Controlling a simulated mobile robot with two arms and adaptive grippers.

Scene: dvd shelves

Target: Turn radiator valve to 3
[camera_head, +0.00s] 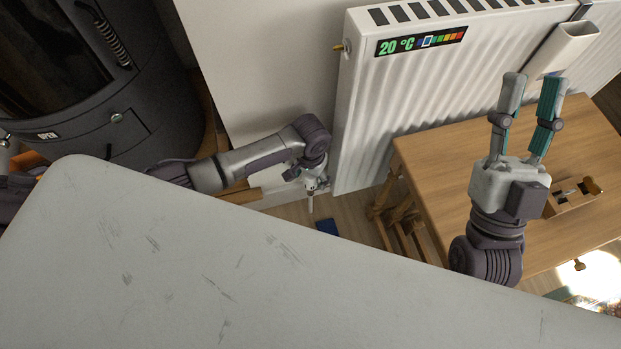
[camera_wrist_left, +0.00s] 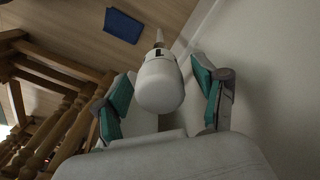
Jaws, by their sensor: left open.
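The white radiator (camera_head: 365,120) stands against the wall, with a display (camera_head: 422,41) reading 20 °C on its upper left. The white rounded valve knob (camera_wrist_left: 160,85) shows in the left wrist view, with a dark mark near its far end and a narrow stem beyond. My left gripper (camera_wrist_left: 163,70) is open, its fingers on either side of the knob with visible gaps. In the head view my left gripper (camera_head: 314,180) is low beside the radiator's left edge, partly hidden by its own arm. The set number cannot be read. My right gripper (camera_head: 527,95) is open and empty above the wooden table.
The wooden table (camera_head: 440,150) stands right of the valve, close to the radiator. A blue flat object (camera_wrist_left: 123,26) lies on the floor. A dark stove (camera_head: 95,90) stands at left. A pale scuffed surface (camera_head: 200,270) fills the foreground.

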